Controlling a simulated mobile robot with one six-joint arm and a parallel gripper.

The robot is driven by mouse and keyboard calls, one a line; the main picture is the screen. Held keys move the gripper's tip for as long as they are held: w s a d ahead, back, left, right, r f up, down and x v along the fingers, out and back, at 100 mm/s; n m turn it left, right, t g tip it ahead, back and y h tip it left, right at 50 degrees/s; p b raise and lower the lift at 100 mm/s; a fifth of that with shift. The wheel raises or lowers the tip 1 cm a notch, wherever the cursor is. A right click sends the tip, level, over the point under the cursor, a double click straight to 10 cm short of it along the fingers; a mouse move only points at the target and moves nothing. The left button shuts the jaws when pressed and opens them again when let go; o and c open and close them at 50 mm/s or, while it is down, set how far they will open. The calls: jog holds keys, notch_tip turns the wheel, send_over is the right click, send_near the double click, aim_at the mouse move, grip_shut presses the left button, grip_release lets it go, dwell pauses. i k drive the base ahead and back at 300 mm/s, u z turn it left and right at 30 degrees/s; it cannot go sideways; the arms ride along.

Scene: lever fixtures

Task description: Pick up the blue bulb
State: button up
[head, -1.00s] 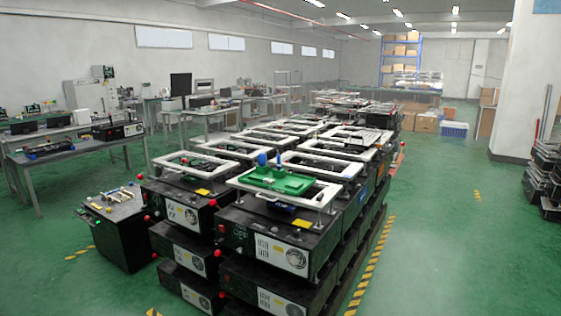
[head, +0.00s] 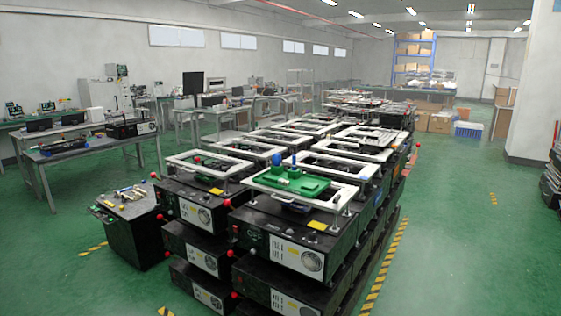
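A small blue bulb-shaped piece (head: 276,159) stands upright on a green fixture board (head: 303,187). A second slim blue upright piece (head: 294,160) stands just to its right on the same board. Both are small at this distance, so I cannot tell which one is the bulb. The board lies on the white frame on top of the nearest black machine stack. My gripper is not in view.
Black machine stacks (head: 285,235) with white top frames stand in rows running back. A low black cart (head: 130,225) and a grey table (head: 85,150) are at left. Green floor (head: 455,240) is open on the right, past a yellow-black floor strip (head: 388,262).

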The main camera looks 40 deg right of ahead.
aim_at(276, 157)
jog(key=u, duration=0.05)
jog(key=i, duration=1)
jog(key=z, duration=0.05)
